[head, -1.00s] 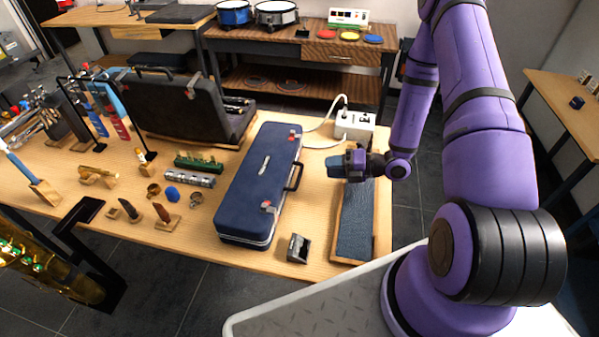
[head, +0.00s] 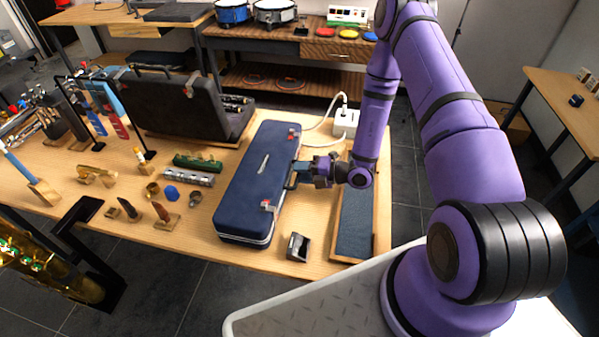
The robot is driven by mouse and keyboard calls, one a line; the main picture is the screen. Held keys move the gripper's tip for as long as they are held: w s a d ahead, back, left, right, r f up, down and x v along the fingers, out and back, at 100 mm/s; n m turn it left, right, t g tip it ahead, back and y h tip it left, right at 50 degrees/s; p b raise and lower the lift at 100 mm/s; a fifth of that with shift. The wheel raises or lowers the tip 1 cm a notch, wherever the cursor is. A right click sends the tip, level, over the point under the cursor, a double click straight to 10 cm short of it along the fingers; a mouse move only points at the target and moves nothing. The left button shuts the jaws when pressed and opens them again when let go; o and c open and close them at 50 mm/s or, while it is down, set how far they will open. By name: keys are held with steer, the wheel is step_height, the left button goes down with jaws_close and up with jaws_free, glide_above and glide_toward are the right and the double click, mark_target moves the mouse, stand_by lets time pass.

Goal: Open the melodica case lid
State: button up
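The melodica case (head: 256,188) is a long dark blue case with silver edging, lying closed on the wooden table. Two latches with red parts show on its right side, a far latch (head: 293,134) and a near latch (head: 267,205). A dark handle (head: 293,176) sits between them on the right side. My gripper (head: 297,174) is at the handle, reaching in from the right. Its fingers overlap the handle, and their gap is too small to make out. Whether they touch or grip the handle cannot be seen.
A blue padded wooden board (head: 356,220) lies right of the case, under my arm. A white power strip (head: 345,123) with a cable stands behind. A small metal item (head: 298,246) is near the front edge. An open black case (head: 180,110) and small instruments fill the left.

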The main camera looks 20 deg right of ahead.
steer(key=shift+w+a, duration=0.2)
steer(key=shift+a, duration=0.15)
steer(key=shift+c, duration=0.2)
jaws_close()
steer(key=shift+r, duration=0.1)
